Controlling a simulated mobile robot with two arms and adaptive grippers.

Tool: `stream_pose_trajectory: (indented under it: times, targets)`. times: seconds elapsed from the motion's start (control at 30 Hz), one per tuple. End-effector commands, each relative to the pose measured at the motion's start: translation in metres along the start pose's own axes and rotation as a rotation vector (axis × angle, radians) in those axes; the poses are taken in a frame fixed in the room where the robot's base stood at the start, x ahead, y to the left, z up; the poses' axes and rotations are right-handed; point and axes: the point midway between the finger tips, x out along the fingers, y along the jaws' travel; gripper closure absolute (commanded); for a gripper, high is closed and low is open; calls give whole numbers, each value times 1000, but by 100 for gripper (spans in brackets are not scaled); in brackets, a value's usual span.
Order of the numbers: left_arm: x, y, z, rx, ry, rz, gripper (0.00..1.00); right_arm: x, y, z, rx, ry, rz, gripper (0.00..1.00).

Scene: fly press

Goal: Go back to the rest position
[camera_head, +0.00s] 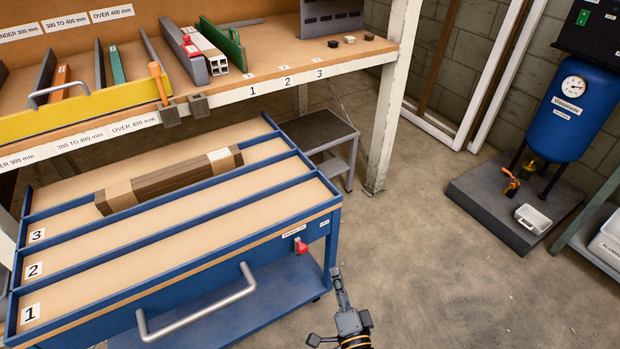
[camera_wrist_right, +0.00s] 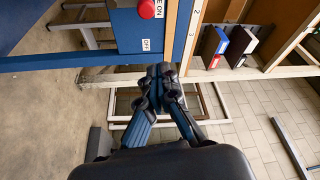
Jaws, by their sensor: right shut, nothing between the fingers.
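My right gripper (camera_head: 337,276) shows at the bottom middle of the head view, in front of the right end of the blue cart (camera_head: 262,250). It is shut and empty. In the right wrist view its fingers (camera_wrist_right: 160,76) meet at the tips, with nothing between them. Beyond the tips, that view shows a blue panel with a red button (camera_wrist_right: 147,9). In the head view a red switch (camera_head: 301,246) sits on the cart's right end, up and left of the gripper. My left gripper is in neither view.
A strapped brown bundle (camera_head: 165,183) lies in the cart's lane 3. The cart's handle (camera_head: 200,308) sticks out in front. A workbench (camera_head: 290,75) stands behind, with a small grey table (camera_head: 318,130) below. A blue tank (camera_head: 573,108) stands at the right. Floor between is clear.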

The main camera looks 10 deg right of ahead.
Motion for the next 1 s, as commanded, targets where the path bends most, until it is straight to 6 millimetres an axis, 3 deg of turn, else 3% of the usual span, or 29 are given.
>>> stream_pose_trajectory:
  times: [0.23, 0.43, 0.67, 1.0]
  targets:
    - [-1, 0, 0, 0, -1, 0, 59, -1, 5, 8, -67, -64, 51, 100]
    - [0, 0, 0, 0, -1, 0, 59, -19, 29, 30, -345, -320, 233, 100]
    - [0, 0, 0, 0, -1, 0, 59, -74, 62, 33, -720, -684, 461, 100]
    - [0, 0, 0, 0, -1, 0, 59, -154, 79, -1, -1039, -1071, 682, 100]
